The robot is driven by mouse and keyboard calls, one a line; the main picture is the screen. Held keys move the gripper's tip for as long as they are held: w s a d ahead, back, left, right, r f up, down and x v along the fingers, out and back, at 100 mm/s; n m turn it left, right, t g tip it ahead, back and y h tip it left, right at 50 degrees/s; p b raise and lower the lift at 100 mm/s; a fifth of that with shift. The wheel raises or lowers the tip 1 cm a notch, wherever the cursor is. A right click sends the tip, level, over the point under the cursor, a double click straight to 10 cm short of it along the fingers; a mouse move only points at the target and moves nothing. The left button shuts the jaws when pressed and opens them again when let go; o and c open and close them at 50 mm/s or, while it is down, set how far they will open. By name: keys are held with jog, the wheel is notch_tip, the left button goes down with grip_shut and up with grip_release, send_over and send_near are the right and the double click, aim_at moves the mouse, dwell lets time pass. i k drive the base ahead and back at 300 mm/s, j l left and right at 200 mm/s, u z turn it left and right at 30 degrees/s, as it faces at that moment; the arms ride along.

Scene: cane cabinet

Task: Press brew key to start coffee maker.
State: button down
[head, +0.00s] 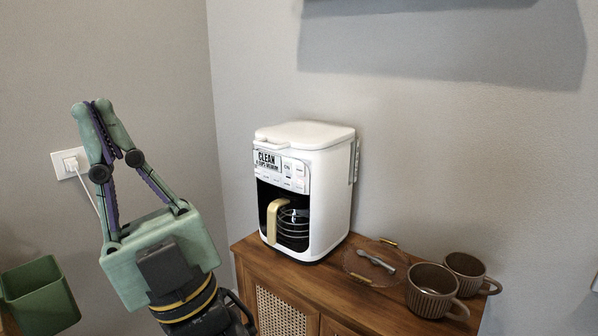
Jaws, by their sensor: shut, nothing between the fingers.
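A white coffee maker (325,165) stands upright on the wooden cabinet (290,283). Its front panel (282,171) has a "CLEAN" label and several small keys; I cannot read which is the brew key. A glass carafe (291,226) with a gold handle sits in its dark bay. My gripper (91,104) is at the left, pointing up, its green and purple fingers shut with nothing between them. It is well apart from the coffee maker, to the left of it in the picture.
A glass tray (357,270) with gold handles holds a spoon (376,261). Two brown ribbed cups (430,292) (466,270) stand at the cabinet's right. A green bin (40,297) is at lower left. A wall outlet (68,163) with a cord is behind my gripper. A shelf hangs above.

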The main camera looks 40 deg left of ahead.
aim_at(300, 169)
jog(key=j+z, duration=0.1)
jog(key=j, duration=1.2)
jog(key=k, duration=0.1)
